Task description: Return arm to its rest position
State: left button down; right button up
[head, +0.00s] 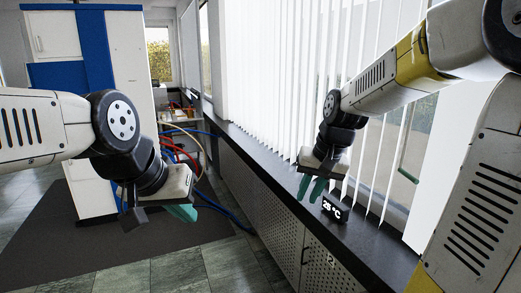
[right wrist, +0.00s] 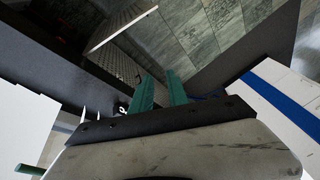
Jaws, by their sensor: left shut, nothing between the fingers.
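My left gripper (head: 182,213) hangs from the arm at the left of the head view. Its green fingers are together with nothing between them, over the grey floor. My right gripper (head: 312,189) is further right and points down, just above the dark window sill. Its two green fingers stand apart with a gap, and nothing is between them. In the right wrist view the green fingers (right wrist: 160,84) also show apart and empty. Both arms are raised and bent, and neither gripper holds anything.
A small black display reading 25 °C (head: 335,208) stands on the dark sill (head: 272,163), close to my right gripper. White vertical blinds (head: 290,70) hang behind it. A white and blue cabinet (head: 125,60) and coloured hoses (head: 188,150) stand at the back left. Open floor lies below.

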jog(key=s+d+r+t, duration=0.1)
jog(key=s+r, duration=0.1)
jog(key=s, duration=0.5)
jog(key=s+d+r+n+t, duration=0.1)
jog(key=s+r+t, duration=0.1)
jog(key=s, duration=0.6)
jog(key=shift+s+r, duration=0.15)
jog(key=shift+r, duration=0.25)
